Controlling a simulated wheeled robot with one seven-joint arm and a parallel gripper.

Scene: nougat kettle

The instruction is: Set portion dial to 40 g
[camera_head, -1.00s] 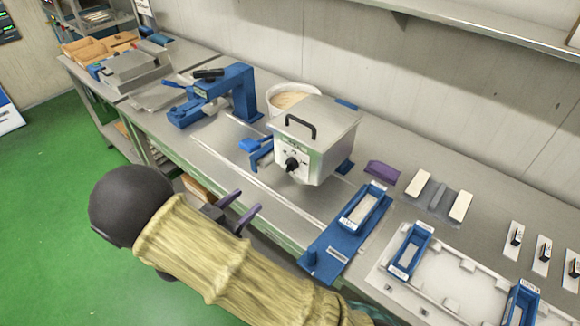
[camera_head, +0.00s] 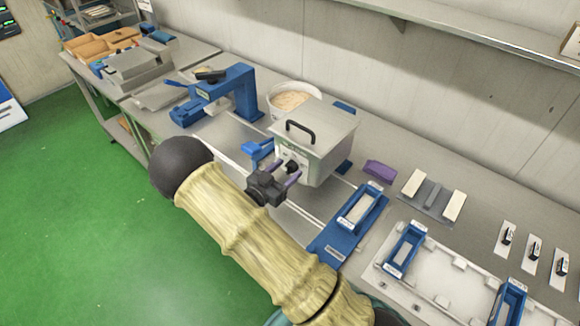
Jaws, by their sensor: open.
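The kettle (camera_head: 333,139) is a steel box with a lid and a black handle, standing on the bench. The portion dial (camera_head: 291,167) is a black knob on its white front plate, partly hidden by my gripper. The dial's marks are too small to read. My gripper (camera_head: 285,172) has purple fingers and is open, right in front of the dial. The fingers appear to lie on either side of the knob. I cannot tell whether they touch it.
A blue press-like device (camera_head: 226,95) and a white bucket (camera_head: 292,97) stand to the left and behind. A blue tray fixture (camera_head: 349,228), a purple block (camera_head: 380,169) and a white tray (camera_head: 441,262) lie to the right. The green floor is clear at left.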

